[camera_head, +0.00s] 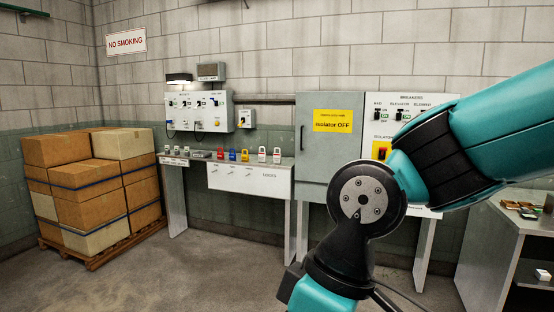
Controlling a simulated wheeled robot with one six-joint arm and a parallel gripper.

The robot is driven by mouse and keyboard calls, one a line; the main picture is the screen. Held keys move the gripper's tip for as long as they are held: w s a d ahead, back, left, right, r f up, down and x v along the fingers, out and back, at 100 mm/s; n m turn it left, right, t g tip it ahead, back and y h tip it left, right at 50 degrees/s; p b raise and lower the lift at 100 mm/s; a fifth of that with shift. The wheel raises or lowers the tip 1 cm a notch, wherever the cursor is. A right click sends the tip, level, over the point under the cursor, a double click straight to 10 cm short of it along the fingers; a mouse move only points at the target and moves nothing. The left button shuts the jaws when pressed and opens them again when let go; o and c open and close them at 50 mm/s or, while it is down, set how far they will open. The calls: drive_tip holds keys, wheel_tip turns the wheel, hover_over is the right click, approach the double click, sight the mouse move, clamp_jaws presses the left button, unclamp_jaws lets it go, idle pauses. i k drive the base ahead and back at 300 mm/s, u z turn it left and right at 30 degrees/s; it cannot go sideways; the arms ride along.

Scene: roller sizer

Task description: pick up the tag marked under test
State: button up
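I cannot pick out a tag marked under test; no such wording is legible in this view. Small flat pieces (519,206) lie on the grey cabinet at the right, too small to read. Small white labelled pieces (174,161) show along the left end of the wall shelf, and their words are also unreadable. My arm reaches in from the right, bends at a black joint and runs down out of the bottom edge. My gripper is out of the picture.
A shelf marked LOCKS (240,178) carries several coloured padlocks (232,155). A grey isolator cabinet (313,110) with a yellow sign stands right of it. Stacked cartons (100,195) on a pallet fill the left. The grey cabinet (490,245) stands right. Floor (180,275) is clear at front left.

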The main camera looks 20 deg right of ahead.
sight(277, 157)
drive_tip(key=k, duration=1.25)
drive_tip(key=u, duration=0.35)
drive_tip(key=i, duration=1.85)
drive_tip(key=u, duration=0.15)
drive_tip(key=i, duration=3.7)
drive_tip(key=z, duration=0.65)
drive_tip(key=i, duration=0.75)
drive_tip(key=z, duration=1.8)
drive_tip(key=i, duration=0.95)
drive_tip(key=z, duration=0.85)
drive_tip(key=i, duration=0.25)
drive_tip(key=z, duration=0.2)
